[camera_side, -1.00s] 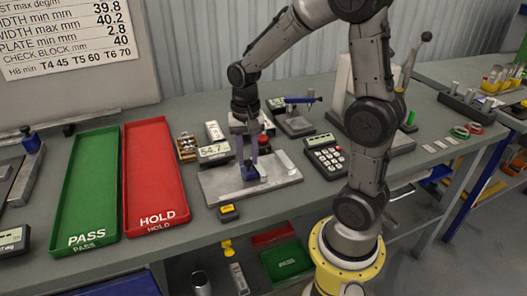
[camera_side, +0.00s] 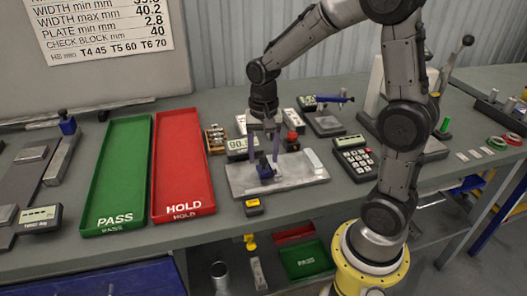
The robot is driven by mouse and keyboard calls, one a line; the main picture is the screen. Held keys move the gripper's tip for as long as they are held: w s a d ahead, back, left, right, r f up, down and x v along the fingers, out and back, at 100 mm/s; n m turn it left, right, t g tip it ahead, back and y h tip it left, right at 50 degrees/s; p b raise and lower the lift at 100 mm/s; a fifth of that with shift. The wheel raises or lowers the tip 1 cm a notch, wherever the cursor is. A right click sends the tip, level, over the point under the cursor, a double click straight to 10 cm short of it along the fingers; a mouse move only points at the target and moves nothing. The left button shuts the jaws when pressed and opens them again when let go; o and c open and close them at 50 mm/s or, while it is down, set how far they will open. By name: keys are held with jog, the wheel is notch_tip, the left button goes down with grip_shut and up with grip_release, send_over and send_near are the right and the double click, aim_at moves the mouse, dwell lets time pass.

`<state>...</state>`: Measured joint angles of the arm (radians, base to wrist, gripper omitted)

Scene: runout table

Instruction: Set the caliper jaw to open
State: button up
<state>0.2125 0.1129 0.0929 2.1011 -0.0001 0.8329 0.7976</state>
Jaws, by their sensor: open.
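A grey metal plate (camera_side: 306,180) lies on the bench with a small blue jaw piece (camera_side: 265,169) near its left middle. I take this as the caliper jaw. A display (camera_side: 243,144) behind the plate shows a number starting with 90; its last digit is partly covered by my gripper. My gripper (camera_side: 264,156) points down over the plate with its two purple fingers spread apart. The fingertips are close above or around the blue jaw; I cannot tell whether they touch it. A pale block (camera_side: 314,158) lies on the plate's right part.
A green PASS tray (camera_side: 117,170) and a red HOLD tray (camera_side: 181,160) lie left of the plate. A keypad device (camera_side: 353,157) is to the right, and a small yellow-and-black gauge (camera_side: 253,207) sits at the front. A red button (camera_side: 291,135) stands behind the plate.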

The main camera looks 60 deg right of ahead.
aim_at(263, 160)
notch_tip(263, 160, up, 14)
dwell(0.6)
jog(key=shift+a, duration=0.1)
jog(key=s+a+r+n+t, duration=0.3)
jog(key=s+a, duration=0.2)
jog(key=s, duration=0.3)
jog(key=s+a+f+n+t, duration=0.1)
jog(key=s+f+n+t, duration=0.1)
jog(key=s+f+n, duration=0.4)
jog(key=s+n, duration=0.1)
jog(key=n, duration=0.1)
jog(key=shift+a+f+n+t, duration=0.15)
jog(key=shift+a+n+t, duration=0.15)
